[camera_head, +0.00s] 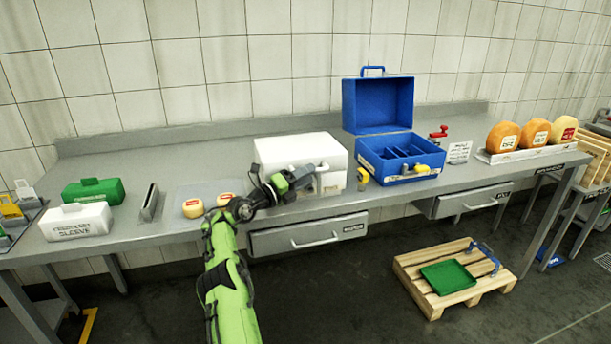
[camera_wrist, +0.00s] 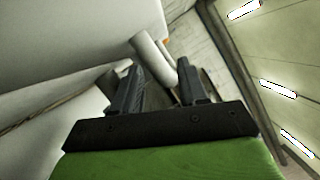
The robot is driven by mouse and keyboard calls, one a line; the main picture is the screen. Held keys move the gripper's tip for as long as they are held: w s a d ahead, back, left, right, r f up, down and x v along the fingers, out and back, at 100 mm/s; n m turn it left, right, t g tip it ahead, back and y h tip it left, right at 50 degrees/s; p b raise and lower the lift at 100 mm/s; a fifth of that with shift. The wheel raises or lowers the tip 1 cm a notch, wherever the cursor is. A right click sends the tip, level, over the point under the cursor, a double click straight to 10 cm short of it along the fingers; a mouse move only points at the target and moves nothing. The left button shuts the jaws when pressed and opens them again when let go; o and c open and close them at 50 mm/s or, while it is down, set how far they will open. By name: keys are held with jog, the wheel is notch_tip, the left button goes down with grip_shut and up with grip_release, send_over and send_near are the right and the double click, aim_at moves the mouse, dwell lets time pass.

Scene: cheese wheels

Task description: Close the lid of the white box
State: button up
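The white box (camera_head: 290,150) stands on the grey bench, its lid lying down over it or nearly so. I cannot tell whether the lid is fully shut. My gripper (camera_head: 315,172) is at the box's front right. A white bar-like handle (camera_wrist: 150,55) shows just beyond and partly between my fingers in the wrist view, beside the large white panel of the box (camera_wrist: 70,40). The fingers of my gripper (camera_wrist: 160,85) are apart, with no clear grip on the handle. My arm hides part of the box's front.
An open blue toolbox (camera_head: 400,158) stands close to the right, with a small yellow item (camera_head: 362,178) between. Two small cheeses (camera_head: 193,208) lie left of my gripper. A drawer (camera_head: 308,236) is below the bench edge. Cheese wheels (camera_head: 503,137) stand at the far right.

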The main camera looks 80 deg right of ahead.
jog(key=shift+r, duration=0.15)
jog(key=shift+a, duration=0.1)
jog(key=b+v, duration=0.2)
jog(key=v, duration=1.3)
jog(key=shift+w+a+b, duration=0.2)
jog(key=shift+b, duration=0.15)
